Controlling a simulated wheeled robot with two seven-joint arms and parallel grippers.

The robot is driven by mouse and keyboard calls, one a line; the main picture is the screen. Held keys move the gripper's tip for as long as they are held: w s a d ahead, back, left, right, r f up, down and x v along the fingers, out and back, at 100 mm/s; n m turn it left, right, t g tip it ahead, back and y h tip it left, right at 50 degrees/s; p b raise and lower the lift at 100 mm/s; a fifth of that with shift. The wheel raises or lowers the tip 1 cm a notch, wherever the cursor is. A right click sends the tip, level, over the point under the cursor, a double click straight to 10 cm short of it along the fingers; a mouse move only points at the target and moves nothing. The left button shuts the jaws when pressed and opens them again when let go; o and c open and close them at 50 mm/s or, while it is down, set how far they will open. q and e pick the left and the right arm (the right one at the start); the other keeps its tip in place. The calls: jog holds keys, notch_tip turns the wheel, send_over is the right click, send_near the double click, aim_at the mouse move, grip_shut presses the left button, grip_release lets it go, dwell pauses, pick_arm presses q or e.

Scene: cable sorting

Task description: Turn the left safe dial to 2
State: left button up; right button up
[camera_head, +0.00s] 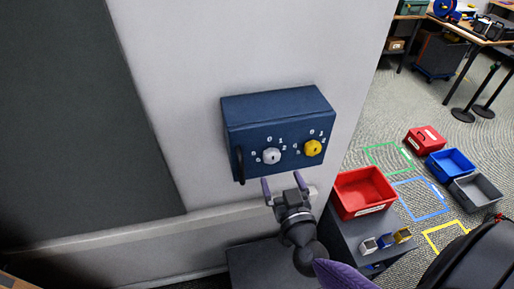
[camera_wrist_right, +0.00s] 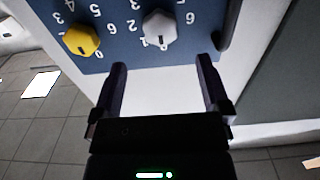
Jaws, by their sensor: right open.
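A dark blue safe box (camera_head: 275,104) is fixed to the pale wall in the head view. On its front, the left dial (camera_head: 271,156) is whitish grey and ringed with white numbers; its exact setting is hard to read. The right dial (camera_head: 313,148) is yellow. In the right wrist view the picture is turned over: the grey dial (camera_wrist_right: 159,28) sits ahead of my fingers and the yellow dial (camera_wrist_right: 82,40) is to the left. My right gripper (camera_head: 282,178) is open and empty, just below and in front of the grey dial, apart from it. My left gripper is out of view.
A black handle (camera_head: 240,165) stands at the safe's left edge. A red bin (camera_head: 364,191) and small blocks (camera_head: 385,241) are on a dark stand at right. More bins, including a blue one (camera_head: 450,164), lie on the floor beyond.

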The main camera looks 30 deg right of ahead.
aim_at(273, 160)
jog(key=x, duration=0.6)
jog(key=shift+a+f+b, duration=0.1)
jog(key=shift+f+b, duration=0.05)
jog(key=shift+b, duration=0.15)
jog(key=shift+w+d, duration=0.2)
jog(key=shift+w, duration=0.4)
jog(key=c, duration=1.3)
